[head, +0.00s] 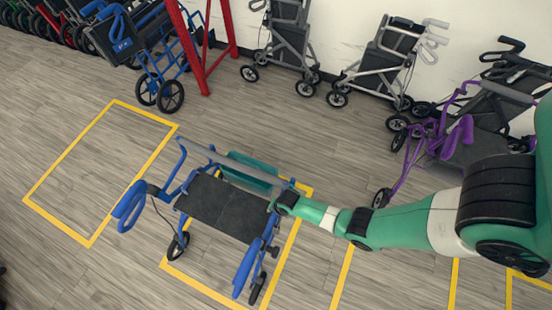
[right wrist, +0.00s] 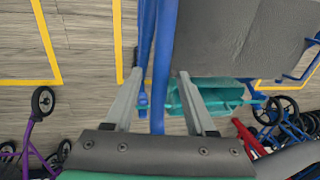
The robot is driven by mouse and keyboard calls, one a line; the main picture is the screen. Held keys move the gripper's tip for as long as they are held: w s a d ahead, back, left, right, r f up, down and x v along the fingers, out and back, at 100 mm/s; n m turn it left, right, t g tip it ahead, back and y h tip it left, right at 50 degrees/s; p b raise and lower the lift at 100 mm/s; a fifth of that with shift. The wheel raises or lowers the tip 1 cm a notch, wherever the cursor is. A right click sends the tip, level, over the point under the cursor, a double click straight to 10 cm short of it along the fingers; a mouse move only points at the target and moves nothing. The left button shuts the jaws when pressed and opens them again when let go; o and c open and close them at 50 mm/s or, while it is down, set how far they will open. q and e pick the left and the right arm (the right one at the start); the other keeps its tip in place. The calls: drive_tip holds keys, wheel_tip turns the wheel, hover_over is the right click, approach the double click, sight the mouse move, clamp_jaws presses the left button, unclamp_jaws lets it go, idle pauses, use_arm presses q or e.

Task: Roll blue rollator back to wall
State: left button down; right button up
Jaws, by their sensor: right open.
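The blue rollator (head: 214,204) stands in the middle of the head view, over a yellow-marked bay, with a dark seat, blue handles toward the front and a teal pouch or basket (head: 250,172) at its far side. My right gripper (head: 280,199) is at the right side of its frame, by the seat. In the right wrist view its two grey fingers (right wrist: 162,76) are open, with a blue tube of the rollator (right wrist: 162,50) between them; contact cannot be told. The white wall (head: 345,30) runs along the back. My left gripper is not in view.
Grey rollators (head: 386,58) and another blue wheeled frame (head: 150,50) stand along the wall, with a red post frame (head: 203,45) between. A purple rollator (head: 445,140) stands close on the right, near my arm. Floor between the blue rollator and wall is clear.

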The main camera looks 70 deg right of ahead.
clamp_jaws()
idle(1.4)
